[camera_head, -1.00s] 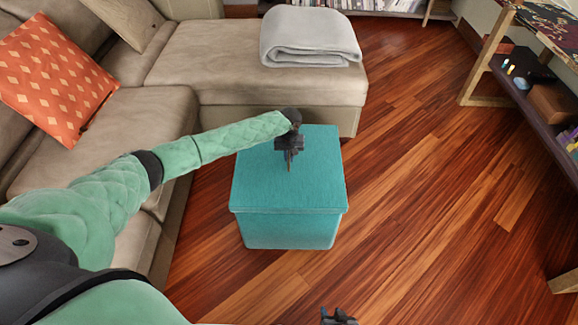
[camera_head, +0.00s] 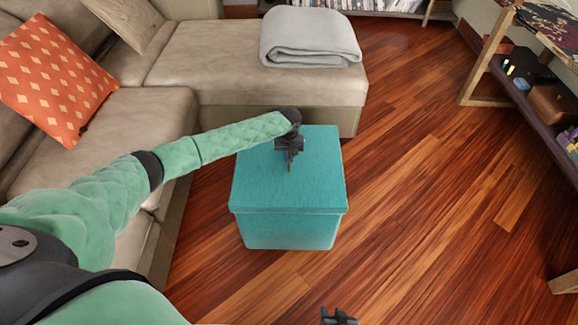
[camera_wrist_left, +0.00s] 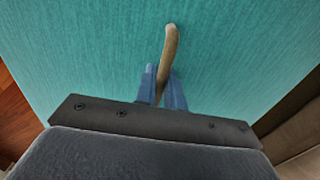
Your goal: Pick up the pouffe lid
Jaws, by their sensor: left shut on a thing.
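The teal pouffe (camera_head: 287,229) stands on the wooden floor with its flat teal lid (camera_head: 262,185) on top. In the left wrist view the lid (camera_wrist_left: 85,60) fills most of the picture, and a tan loop handle (camera_wrist_left: 170,45) stands up from it. My left gripper (camera_head: 290,160) is over the middle of the lid. Its two blue-grey fingers (camera_wrist_left: 163,88) are shut on the handle, one on each side. The lid appears to sit level on the pouffe. My right gripper (camera_head: 338,317) shows only in part at the bottom edge of the head view, and its fingers are unclear.
A beige sofa (camera_head: 235,60) runs along the left and behind the pouffe, with a folded grey blanket (camera_head: 310,38) and an orange cushion (camera_head: 50,80). A shelf unit (camera_head: 530,90) stands at the right. Wooden floor (camera_head: 430,200) right of the pouffe is clear.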

